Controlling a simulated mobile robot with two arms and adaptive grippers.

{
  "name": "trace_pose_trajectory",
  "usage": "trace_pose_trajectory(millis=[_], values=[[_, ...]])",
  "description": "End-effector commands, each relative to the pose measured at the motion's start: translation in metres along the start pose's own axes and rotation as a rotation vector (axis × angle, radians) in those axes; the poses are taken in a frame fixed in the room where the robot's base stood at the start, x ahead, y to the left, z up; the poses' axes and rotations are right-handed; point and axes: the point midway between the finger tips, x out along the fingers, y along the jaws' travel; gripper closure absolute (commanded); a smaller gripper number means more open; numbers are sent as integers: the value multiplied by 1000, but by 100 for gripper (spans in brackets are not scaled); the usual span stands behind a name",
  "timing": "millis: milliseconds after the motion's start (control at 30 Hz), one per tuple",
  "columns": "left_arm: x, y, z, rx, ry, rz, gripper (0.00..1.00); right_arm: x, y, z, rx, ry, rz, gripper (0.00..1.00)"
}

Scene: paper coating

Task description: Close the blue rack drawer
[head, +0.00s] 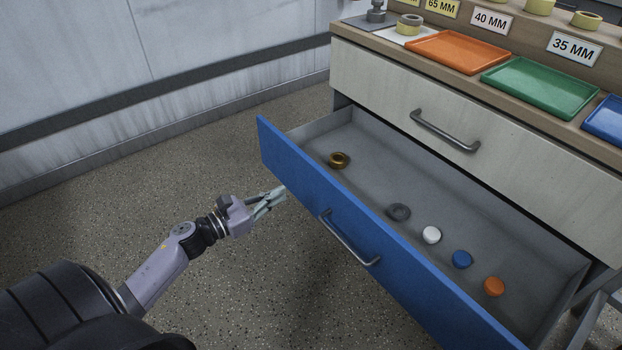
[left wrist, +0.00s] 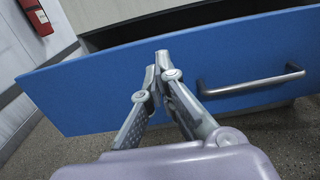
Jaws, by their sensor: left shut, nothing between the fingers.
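The blue drawer (head: 390,240) stands pulled out from the rack, with its grey inside open to view. Its blue front also fills the middle of the left wrist view (left wrist: 90,95). A grey bar handle (head: 348,240) is fixed on that front; it shows at the right in the left wrist view (left wrist: 250,82). My left gripper (head: 280,192) is shut and empty, close in front of the drawer's left part, left of the handle. In the left wrist view its fingertips (left wrist: 160,62) meet before the blue front; I cannot tell whether they touch it. My right gripper is not in view.
In the drawer lie a brass ring (head: 339,160), a grey ring (head: 398,212) and white, blue and orange round pieces. A closed pale drawer (head: 470,110) is above. Orange (head: 458,50) and green (head: 540,88) trays sit on top. Speckled floor is clear at left.

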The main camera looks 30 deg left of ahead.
Motion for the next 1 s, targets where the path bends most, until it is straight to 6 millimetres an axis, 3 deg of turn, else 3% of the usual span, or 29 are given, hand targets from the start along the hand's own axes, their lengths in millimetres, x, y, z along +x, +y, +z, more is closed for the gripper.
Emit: trace_pose_trajectory(millis=[200, 433, 633, 1000], values=[[50, 0, 0, -1, -3, -1, 100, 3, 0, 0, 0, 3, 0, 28], [87, 1, 0, -3, 0, 1, 100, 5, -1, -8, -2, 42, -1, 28], [101, 0, -1, -4, 1, 2, 100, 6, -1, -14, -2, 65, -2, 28], [102, 0, -1, -5, 2, 2, 100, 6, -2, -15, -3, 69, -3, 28]])
